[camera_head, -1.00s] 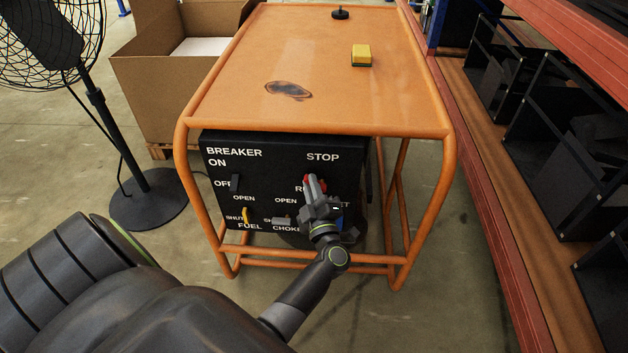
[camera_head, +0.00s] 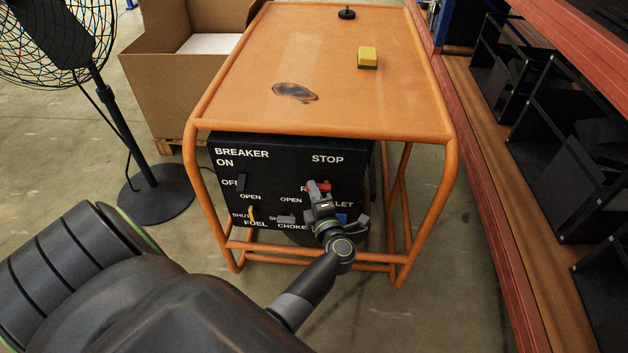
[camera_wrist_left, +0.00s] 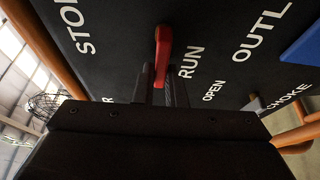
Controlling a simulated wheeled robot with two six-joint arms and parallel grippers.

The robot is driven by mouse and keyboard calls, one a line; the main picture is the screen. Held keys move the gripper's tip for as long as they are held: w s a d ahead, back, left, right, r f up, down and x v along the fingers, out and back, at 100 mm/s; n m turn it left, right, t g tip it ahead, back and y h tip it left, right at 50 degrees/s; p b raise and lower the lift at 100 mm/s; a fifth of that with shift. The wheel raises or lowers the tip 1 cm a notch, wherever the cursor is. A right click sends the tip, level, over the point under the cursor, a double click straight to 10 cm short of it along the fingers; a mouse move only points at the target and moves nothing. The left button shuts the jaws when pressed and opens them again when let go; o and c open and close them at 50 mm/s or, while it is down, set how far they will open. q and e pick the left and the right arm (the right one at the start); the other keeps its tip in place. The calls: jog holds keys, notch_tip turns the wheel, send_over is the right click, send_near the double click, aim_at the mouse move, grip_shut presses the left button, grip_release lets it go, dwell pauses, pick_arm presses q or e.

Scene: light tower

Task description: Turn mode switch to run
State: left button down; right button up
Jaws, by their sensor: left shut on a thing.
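The red mode switch (camera_head: 318,186) is on the right of the black control panel (camera_head: 270,160), below the STOP label and beside the partly covered RUN label. In the left wrist view the red switch lever (camera_wrist_left: 163,45) reaches down between my finger tips, near RUN. My left gripper (camera_head: 321,196) is shut on this lever; its fingers (camera_wrist_left: 161,90) sit on both sides of the lever's end. The gripper body hides part of the panel around the switch. My right gripper is in no view.
The breaker lever (camera_head: 243,183), yellow fuel lever (camera_head: 251,213) and choke lever (camera_head: 286,219) are left of my gripper. A blue outlet (camera_head: 342,218) is close beside it. Orange frame bars (camera_head: 447,170) surround the panel. A shelf (camera_head: 490,200) stands right, a fan (camera_head: 95,80) left.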

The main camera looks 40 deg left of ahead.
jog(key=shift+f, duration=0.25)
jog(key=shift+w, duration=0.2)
pick_arm(q)
jog(key=c, duration=1.5)
grip_release()
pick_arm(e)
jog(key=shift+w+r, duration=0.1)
